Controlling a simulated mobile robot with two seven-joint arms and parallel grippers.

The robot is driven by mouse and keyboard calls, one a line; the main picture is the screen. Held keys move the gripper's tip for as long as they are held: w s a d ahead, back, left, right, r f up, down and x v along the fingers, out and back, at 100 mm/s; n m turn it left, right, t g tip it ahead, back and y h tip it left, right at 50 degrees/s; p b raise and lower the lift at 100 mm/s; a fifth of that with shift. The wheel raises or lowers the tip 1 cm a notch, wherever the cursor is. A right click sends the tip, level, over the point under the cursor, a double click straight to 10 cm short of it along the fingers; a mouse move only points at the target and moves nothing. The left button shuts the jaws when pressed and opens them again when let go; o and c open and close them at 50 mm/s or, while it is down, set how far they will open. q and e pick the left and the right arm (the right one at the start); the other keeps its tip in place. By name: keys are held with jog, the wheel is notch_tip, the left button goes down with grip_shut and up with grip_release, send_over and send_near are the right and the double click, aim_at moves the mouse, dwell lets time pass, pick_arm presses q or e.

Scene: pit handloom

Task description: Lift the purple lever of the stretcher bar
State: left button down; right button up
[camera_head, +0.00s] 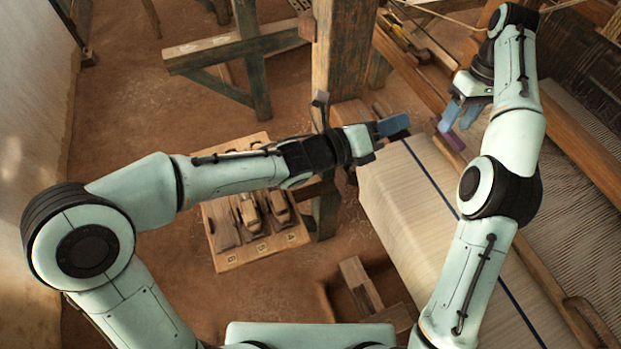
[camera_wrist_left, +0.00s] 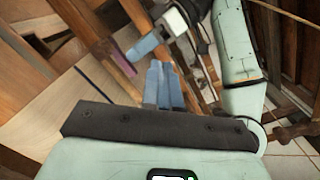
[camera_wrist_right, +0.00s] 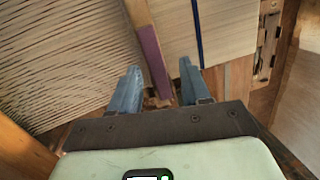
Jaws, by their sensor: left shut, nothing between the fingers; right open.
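The purple lever (camera_wrist_right: 152,58) is part of a wooden bar, the stretcher bar (camera_wrist_right: 137,12), lying across the loom. In the right wrist view it runs between the fingers of my right gripper (camera_wrist_right: 158,78), which is open. I cannot tell how deep the lever sits between them. The lever also shows in the head view (camera_head: 452,140), just below the right fingers, and in the left wrist view (camera_wrist_left: 114,52).
Pale woven cloth (camera_head: 410,200) with a dark blue stripe spreads below both grippers. A wooden post (camera_head: 340,50) rises behind my left gripper. A board (camera_head: 230,258) with several wooden tools lies at left. Warp threads (camera_head: 575,215) and loom beams are at right.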

pick_arm(q)
jog(key=w+a+f+n+y, duration=0.1)
jog(key=a+f+n+y, duration=0.2)
jog(key=a+f+n, duration=0.2)
jog(key=w+a+f+n+y, duration=0.2)
jog(key=a+f+n, duration=0.3)
jog(key=f+n, duration=0.6)
jog(key=w+a+f+n+t+y, duration=0.1)
jog(key=a+f+n+y, duration=0.3)
jog(key=f+n, duration=0.4)
jog(key=shift+w+a+f+n, duration=0.4)
jog(key=shift+a+f, duration=0.2)
jog(key=shift+f, duration=1.2)
